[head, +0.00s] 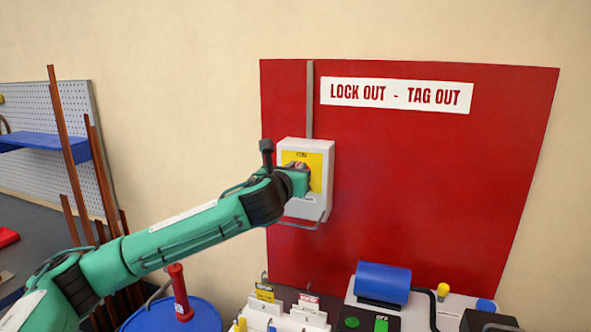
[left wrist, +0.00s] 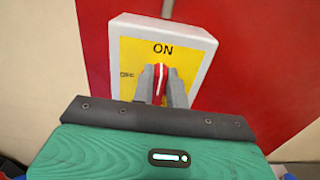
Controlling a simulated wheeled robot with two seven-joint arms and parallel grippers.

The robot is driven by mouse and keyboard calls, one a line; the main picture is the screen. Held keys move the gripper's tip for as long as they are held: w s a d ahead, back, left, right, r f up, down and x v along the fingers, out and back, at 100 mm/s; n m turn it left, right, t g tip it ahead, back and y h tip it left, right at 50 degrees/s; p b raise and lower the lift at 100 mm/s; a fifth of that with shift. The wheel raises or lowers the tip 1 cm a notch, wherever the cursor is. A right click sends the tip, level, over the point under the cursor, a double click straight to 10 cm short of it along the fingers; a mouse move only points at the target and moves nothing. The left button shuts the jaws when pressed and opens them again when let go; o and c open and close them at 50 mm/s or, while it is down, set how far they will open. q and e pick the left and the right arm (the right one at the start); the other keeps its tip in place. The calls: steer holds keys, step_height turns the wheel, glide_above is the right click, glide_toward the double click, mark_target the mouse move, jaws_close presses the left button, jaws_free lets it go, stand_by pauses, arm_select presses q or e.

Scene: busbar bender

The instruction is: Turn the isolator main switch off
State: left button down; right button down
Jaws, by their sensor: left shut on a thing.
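The isolator box (head: 316,205) is light grey with a yellow face plate and hangs on the red board. In the left wrist view the isolator box (left wrist: 198,38) shows "ON" at the top of its plate and "OFF" at the left. The red switch handle (left wrist: 160,82) has a white line that points up toward "ON", with a slight tilt. My left gripper (left wrist: 161,84) is shut on the handle, one grey finger on each side. In the head view my left gripper (head: 301,172) reaches the box from the left and hides most of the handle. My right gripper is not in view.
The red board (head: 430,190) carries a white "LOCK OUT - TAG OUT" sign (head: 396,95). Below stand a blue cylinder (head: 383,282), tag holders (head: 288,312) and a blue drum (head: 172,318) with a red-handled tool (head: 179,290). Copper bars (head: 72,160) lean at the left.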

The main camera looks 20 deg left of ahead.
arm_select(q)
steer(key=shift+n, duration=0.3)
steer(key=shift+a+f+n+p, duration=0.4)
steer(key=shift+f+n+p, duration=0.1)
steer(key=shift+n, duration=2.35)
steer(key=shift+a+f+n+p, duration=0.35)
steer(key=shift+a+n+p, duration=0.15)
steer(key=shift+n, duration=2.4)
steer(key=shift+a+f+n+p, duration=0.35)
steer(key=shift+f+n+p, duration=0.15)
steer(key=shift+n, duration=2.35)
steer(key=c, duration=1.4)
jaws_free()
